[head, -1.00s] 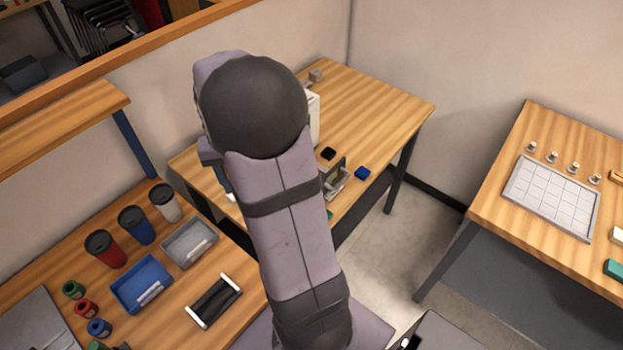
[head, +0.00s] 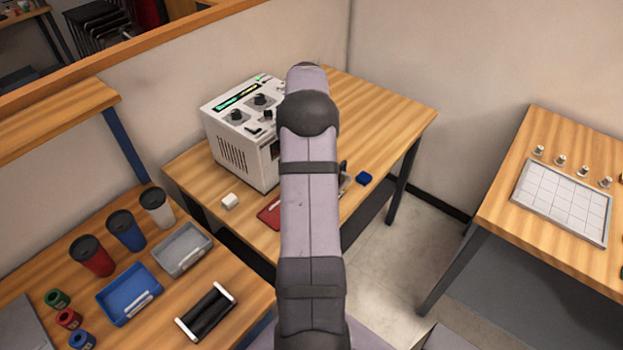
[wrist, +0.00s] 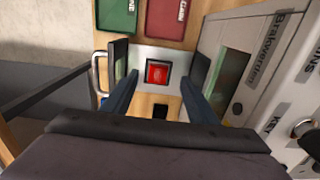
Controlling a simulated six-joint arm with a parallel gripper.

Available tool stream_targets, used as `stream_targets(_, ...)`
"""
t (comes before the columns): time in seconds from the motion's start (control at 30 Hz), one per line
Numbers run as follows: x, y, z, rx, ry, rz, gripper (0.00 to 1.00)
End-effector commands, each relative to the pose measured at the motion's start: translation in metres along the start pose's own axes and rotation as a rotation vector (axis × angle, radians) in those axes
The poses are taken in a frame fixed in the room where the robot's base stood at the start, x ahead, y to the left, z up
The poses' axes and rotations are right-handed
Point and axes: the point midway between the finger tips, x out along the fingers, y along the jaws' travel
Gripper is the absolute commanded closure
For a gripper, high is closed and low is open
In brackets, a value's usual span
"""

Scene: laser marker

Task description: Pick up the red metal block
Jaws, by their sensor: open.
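The red metal block (wrist: 157,72) shows in the wrist view as a small red square within a dark border, on a pale grey plate (wrist: 146,55). My gripper (wrist: 159,82) is open, with one finger on each side of the block in the picture. The block lies between the fingers as seen from the wrist. I cannot tell how far above it the fingertips are.
The white machine (head: 240,155) stands left of my arm; its grey side (wrist: 235,65) is close by my right finger. A green tray (wrist: 117,15) and a red tray (wrist: 166,18) lie beyond the block. A blue block (head: 365,178) sits near the table's right edge.

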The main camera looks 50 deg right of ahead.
Motion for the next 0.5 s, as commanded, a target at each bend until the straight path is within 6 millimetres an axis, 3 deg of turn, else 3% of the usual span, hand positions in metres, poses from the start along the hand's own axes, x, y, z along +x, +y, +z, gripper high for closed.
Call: stream_targets(0.5,0.027,0.001,0.002,-0.002,-0.003,0.003,0.47)
